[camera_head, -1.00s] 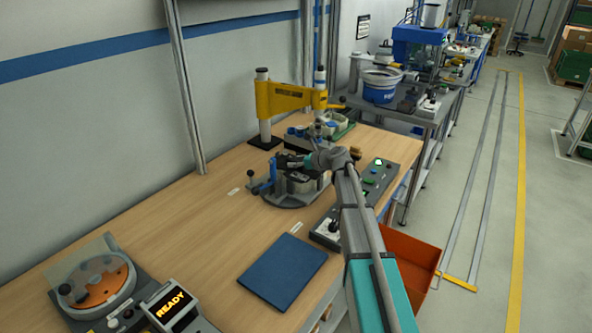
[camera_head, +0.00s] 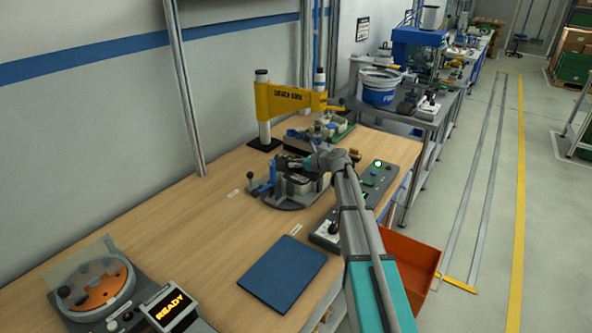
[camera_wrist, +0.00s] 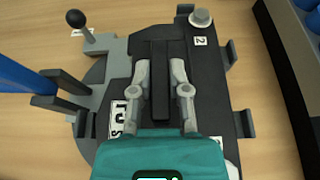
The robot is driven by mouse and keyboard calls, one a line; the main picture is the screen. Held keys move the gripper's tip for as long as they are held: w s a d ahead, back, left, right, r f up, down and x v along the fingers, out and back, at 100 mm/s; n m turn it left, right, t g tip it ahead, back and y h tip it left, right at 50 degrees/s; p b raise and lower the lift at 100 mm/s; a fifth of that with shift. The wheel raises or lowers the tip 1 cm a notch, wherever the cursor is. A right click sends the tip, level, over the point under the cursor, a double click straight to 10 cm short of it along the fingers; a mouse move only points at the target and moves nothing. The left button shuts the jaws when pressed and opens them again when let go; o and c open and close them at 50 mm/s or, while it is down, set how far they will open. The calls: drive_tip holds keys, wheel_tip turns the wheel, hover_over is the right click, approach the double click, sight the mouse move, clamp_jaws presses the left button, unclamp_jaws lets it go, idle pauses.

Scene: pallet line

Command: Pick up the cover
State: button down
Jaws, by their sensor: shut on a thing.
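The cover (camera_wrist: 205,75) is a dark flat plate with a raised central rib, a "2" label and a partly hidden label near my gripper. My gripper (camera_wrist: 160,75) is shut on the rib, one grey finger along each side. In the head view my gripper (camera_head: 297,163) is over the grey round fixture (camera_head: 290,202) on the wooden bench. The cover lies over this fixture, between upright tabs. I cannot tell whether it rests there or is slightly raised. My wrist hides the cover's near end.
A blue handle (camera_wrist: 22,75) and a black-knobbed lever (camera_wrist: 76,19) stand left of the cover. A yellow swing arm (camera_head: 290,99) stands behind. A button panel (camera_head: 372,180) is at right.

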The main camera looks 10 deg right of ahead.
drive_tip(key=shift+r, duration=0.1)
idle(0.3)
wheel_tip(320, 180, up, 3)
drive_tip(key=p, duration=0.2)
drive_tip(key=shift+f+p, duration=0.2)
drive_tip(key=shift+p, duration=0.2)
drive_tip(key=s+d+r+p, duration=0.7)
drive_tip(key=s+r+p, duration=0.3)
drive_tip(key=s, duration=0.1)
drive_tip(key=shift+s+d, duration=0.25)
drive_tip(key=shift+s, duration=0.15)
drive_tip(key=shift+r, duration=0.1)
idle(0.4)
